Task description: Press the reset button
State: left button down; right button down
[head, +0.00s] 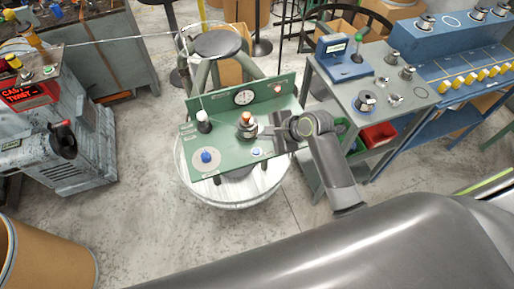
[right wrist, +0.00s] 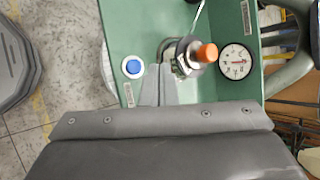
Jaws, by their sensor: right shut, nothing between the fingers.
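A green panel fixture (head: 228,150) stands on a round white drum. It carries a small blue button (head: 256,151) near its front right edge and a larger blue knob (head: 206,156) on a pale disc at front left. I cannot read which is labelled reset. My right gripper (head: 267,131) reaches in from the right, above the panel's right part, beside an orange-topped metal fitting (head: 246,122). In the right wrist view its fingers (right wrist: 159,72) are shut and empty. The small blue button (right wrist: 132,67) shows just left of the fingertips, apart from them in the picture.
A dial gauge (head: 244,97) stands on the panel's raised back, with a black knob (head: 203,121) at its left. A grey cart (head: 357,88) is close on the right. A stool (head: 218,44) stands behind.

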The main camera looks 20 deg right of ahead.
aim_at(260, 152)
pick_arm(q)
jog(key=shift+r, duration=0.3)
pick_arm(e)
jog(key=r, duration=0.1)
jog(key=a+r, duration=0.1)
jog(key=w+r+m, duration=0.1)
jog(key=shift+a+y, duration=0.15)
jog(key=shift+y, duration=0.25)
